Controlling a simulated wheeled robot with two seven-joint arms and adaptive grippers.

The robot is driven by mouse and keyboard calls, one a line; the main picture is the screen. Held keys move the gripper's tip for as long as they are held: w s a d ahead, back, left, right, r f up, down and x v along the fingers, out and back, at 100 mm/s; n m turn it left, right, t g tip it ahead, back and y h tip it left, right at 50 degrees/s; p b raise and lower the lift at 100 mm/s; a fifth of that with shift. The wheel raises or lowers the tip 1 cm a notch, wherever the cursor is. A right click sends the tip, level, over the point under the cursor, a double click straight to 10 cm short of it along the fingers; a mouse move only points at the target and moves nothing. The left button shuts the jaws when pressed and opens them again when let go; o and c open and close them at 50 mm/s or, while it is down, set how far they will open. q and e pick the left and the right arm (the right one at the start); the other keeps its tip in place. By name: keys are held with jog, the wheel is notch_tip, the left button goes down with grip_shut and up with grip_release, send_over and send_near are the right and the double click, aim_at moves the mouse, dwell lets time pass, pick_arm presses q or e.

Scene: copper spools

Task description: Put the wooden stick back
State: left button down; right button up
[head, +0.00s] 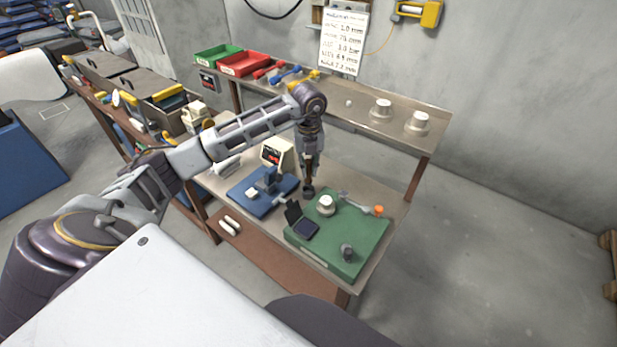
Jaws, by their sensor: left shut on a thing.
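My left gripper (309,188) points down over the bench (347,182), between the blue plate and the green mat. It is shut on a small, thin thing with a brownish tint, most likely the wooden stick; the fingers hide most of it. I cannot tell whether its lower end touches the bench. No other wooden stick can be made out. My right gripper is not in view.
The green mat (362,238) holds a pale spool (326,205), a black box with open lid (306,228), a dark knob (347,252) and an orange-ended tool (378,211). A blue plate (248,202) bears a fixture. A raised shelf (395,137) stands behind with two spools.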

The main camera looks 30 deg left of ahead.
aim_at(308, 178)
pick_arm(q)
jog(key=shift+f, duration=0.55)
jog(key=shift+f, duration=0.15)
jog(key=shift+f, duration=0.25)
jog(key=shift+f+p, duration=0.65)
jog(key=shift+f, duration=1.1)
jog(key=shift+f, duration=0.25)
jog(key=c, duration=1.4)
grip_release()
